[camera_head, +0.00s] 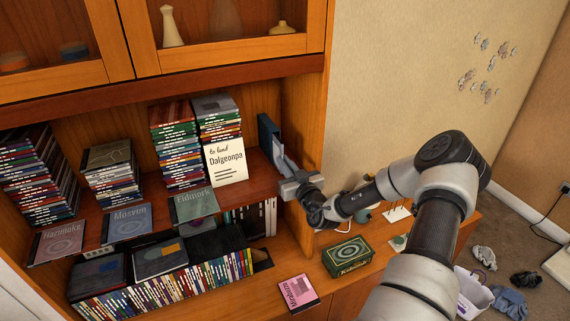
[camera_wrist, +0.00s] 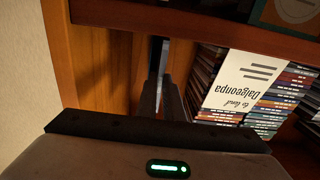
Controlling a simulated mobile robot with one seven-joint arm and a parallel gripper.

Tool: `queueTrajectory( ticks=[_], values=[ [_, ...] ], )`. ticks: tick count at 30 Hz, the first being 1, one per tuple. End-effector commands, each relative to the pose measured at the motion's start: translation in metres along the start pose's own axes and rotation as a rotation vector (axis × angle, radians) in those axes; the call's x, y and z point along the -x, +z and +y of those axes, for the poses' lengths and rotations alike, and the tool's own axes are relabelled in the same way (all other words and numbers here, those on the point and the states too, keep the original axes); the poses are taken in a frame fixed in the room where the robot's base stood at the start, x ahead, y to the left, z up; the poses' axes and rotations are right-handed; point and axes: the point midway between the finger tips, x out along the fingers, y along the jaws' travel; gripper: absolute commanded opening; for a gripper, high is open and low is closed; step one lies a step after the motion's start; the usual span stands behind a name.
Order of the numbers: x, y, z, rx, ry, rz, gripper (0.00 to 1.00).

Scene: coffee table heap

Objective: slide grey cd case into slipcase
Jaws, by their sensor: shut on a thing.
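My gripper (camera_head: 284,166) reaches into the right end of the middle shelf, beside the wooden side wall. In the wrist view its two fingers (camera_wrist: 162,92) are close together, shut on a thin, upright, edge-on grey case, of which little shows between and beyond them. A dark blue upright sleeve (camera_head: 266,136), which looks like the slipcase, stands just left of and behind the fingers. The fingers and the angle hide how far the case is inside or beside it.
CD stacks (camera_head: 176,145) stand left of the sleeve, with a white handwritten card (camera_head: 226,162) in front. Several cases lie along the shelf front, including a green one (camera_head: 193,206). A green tin (camera_head: 347,256) and pink case (camera_head: 298,293) lie on the lower top.

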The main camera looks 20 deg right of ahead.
Motion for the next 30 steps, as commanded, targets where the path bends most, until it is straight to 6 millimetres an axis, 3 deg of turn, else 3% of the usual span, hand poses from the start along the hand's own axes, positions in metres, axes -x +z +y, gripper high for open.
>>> queueTrajectory(
  ticks=[30],
  values=[
    [-0.026, -0.001, 0.000, 0.000, 0.000, 0.001, 0.00]
  ],
)
